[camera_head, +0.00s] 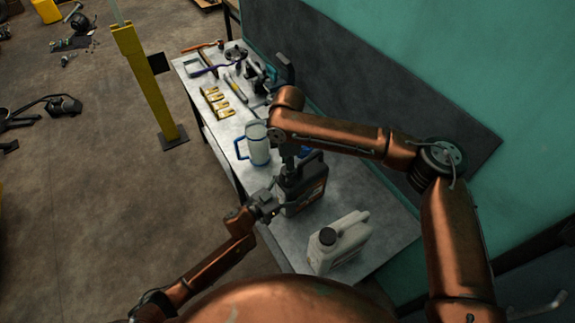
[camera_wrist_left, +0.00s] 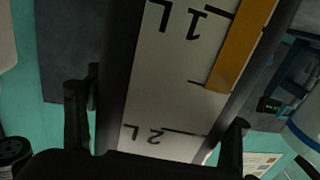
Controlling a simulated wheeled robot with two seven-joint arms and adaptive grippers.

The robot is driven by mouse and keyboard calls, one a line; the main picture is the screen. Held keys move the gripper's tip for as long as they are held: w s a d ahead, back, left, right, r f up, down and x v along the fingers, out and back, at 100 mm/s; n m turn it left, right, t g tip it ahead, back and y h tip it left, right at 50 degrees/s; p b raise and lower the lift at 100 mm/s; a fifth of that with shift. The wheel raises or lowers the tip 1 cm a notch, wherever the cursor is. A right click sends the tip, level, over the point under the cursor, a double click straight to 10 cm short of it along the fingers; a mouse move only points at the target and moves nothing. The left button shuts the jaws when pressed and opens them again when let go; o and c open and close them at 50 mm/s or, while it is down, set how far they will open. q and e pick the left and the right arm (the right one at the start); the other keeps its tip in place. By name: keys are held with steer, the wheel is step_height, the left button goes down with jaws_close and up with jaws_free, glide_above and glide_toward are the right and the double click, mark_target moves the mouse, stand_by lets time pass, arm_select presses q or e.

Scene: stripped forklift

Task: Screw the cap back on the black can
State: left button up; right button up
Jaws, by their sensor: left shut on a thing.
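The black can (camera_head: 303,190) stands on the grey workbench, with an orange-marked label on its side. My left gripper (camera_head: 268,204) is shut on the can's near left side. In the left wrist view, a scale strip on the can (camera_wrist_left: 175,80) with "1 L" and "2 L" marks fills the space between my left fingers (camera_wrist_left: 155,130). My right arm reaches over from the right, and its gripper (camera_head: 289,158) points down at the top of the can. The can's mouth and cap are hidden there, and I cannot see how the right fingers stand.
A white can (camera_head: 338,245) with a black cap stands in front on the bench (camera_head: 385,240). A white-and-blue jug (camera_head: 259,146) stands behind the black can. Yellow parts (camera_head: 216,102) and tools lie farther back. A yellow post (camera_head: 148,85) stands left of the bench.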

steer(key=shift+c, duration=0.4)
steer(key=c, duration=1.1)
steer(key=shift+m, duration=0.5)
steer(key=shift+c, duration=0.3)
steer(key=o, duration=1.4)
step_height(320, 180, up, 12)
steer(key=shift+r, duration=0.1)
